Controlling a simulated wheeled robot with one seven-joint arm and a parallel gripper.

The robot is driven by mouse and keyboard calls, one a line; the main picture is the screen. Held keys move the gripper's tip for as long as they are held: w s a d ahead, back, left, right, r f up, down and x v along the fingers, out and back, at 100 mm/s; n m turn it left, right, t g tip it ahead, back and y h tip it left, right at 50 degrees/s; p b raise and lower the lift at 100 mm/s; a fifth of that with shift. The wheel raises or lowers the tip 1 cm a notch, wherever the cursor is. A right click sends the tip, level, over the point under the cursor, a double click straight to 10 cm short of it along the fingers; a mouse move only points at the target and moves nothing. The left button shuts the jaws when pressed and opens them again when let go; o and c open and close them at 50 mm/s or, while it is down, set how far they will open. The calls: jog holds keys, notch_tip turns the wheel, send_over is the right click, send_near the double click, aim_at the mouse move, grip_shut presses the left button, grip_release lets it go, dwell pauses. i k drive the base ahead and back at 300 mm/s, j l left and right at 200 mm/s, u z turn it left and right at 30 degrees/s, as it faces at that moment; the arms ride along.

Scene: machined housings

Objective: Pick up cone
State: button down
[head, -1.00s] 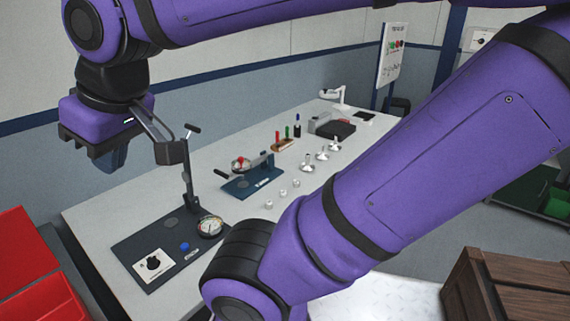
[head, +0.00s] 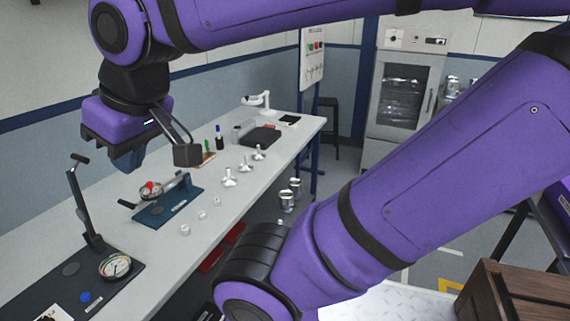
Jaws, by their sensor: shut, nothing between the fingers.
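Three silvery parts with flared, cone-like bases and thin stems stand upright in a row on the long bench: a near one (head: 229,178), a middle one (head: 245,166) and a far one (head: 259,153). I cannot tell which of them is the cone meant. My gripper (head: 127,162) hangs at the upper left of the head view, pointing down, shut and empty. It appears left of these parts and above the bench, touching none of them. Its dark fingers are partly hidden by its purple body.
The light grey bench (head: 222,245) also bears a blue fixture (head: 170,208), a dark plate with a dial gauge (head: 115,266), several small metal pieces (head: 202,215) and a black tray (head: 260,137). A wooden crate (head: 520,295) stands lower right, a glass-door cabinet (head: 405,95) behind.

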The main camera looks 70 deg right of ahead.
aim_at(245, 166)
jog(key=z, duration=1.65)
jog(key=i+l+u, duration=0.2)
jog(key=u, duration=0.25)
jog(key=i+l+u, duration=0.1)
jog(key=l+u, duration=0.3)
jog(key=i+l+u, duration=0.1)
jog(key=l, duration=0.45)
jog(key=i+l+u, duration=0.15)
jog(key=l, duration=0.4)
jog(key=i+l+u, duration=0.1)
jog(key=l, duration=0.45)
jog(key=i+l+u, duration=0.15)
jog(key=l, duration=0.4)
jog(key=i+l, duration=0.1)
jog(key=l, duration=1.55)
jog(key=i, duration=0.05)
